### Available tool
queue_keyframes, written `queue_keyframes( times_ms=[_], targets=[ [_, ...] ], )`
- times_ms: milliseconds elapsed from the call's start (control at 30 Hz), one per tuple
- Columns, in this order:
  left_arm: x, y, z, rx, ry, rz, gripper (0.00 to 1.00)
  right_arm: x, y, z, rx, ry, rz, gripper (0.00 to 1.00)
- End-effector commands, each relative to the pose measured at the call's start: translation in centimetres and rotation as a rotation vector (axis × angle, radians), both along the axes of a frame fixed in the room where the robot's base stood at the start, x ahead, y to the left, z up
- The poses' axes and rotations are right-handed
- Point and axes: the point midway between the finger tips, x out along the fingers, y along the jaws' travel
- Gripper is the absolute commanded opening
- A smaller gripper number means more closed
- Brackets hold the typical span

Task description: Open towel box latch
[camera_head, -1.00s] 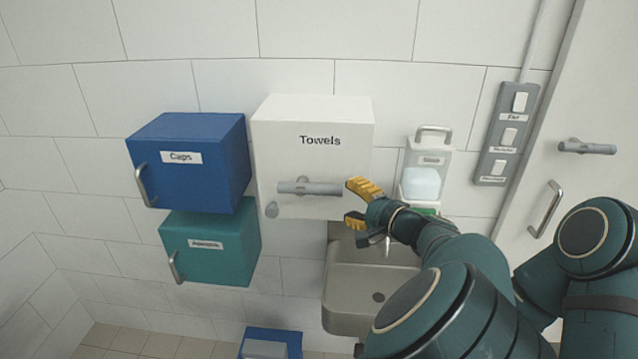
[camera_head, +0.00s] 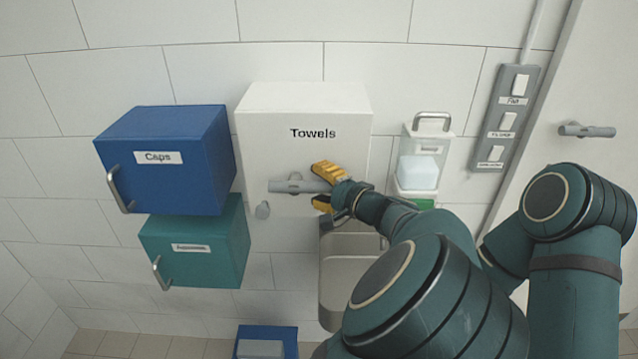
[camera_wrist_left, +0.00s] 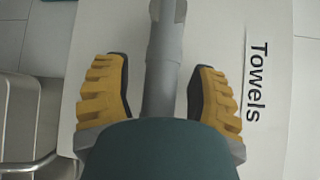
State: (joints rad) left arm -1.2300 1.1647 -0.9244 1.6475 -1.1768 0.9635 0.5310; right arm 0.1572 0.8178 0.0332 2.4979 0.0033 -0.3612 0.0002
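The towel box (camera_head: 300,108) is a white box on the tiled wall, labelled "Towels". Its grey latch handle (camera_head: 285,187) lies horizontal across the lower front. A small round grey knob (camera_head: 262,211) is below the handle's left end. My left gripper (camera_head: 316,185) is at the handle's right part, one yellow finger above and one below. In the left wrist view the handle (camera_wrist_left: 164,60) runs between the two fingers, with gaps on both sides, so the gripper is open around it. The box's front looks closed. My right gripper is not in view.
A blue "Caps" box (camera_head: 165,185) and a teal box (camera_head: 190,262) hang to the left. A soap dispenser (camera_head: 430,150) and a switch panel (camera_head: 505,118) are to the right. A sink (camera_head: 345,270) is below, and a blue bin (camera_head: 267,333) stands lower.

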Motion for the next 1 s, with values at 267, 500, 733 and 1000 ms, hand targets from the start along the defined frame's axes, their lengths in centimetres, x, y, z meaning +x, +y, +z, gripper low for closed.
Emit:
queue_keyframes(
  times_ms=[267,500,733,1000],
  targets=[
    [0.0,0.0,0.0,0.000,0.000,0.000,0.00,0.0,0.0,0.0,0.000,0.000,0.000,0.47],
    [0.0,0.0,-0.2,0.016,0.000,0.000,0.00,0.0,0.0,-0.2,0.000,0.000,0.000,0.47],
    [0.0,0.1,-0.9,0.110,0.000,0.001,0.00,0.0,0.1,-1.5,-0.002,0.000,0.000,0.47],
    [0.0,0.4,-2.3,0.333,0.002,0.002,0.00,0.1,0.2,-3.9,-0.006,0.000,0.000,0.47]
  ],
)
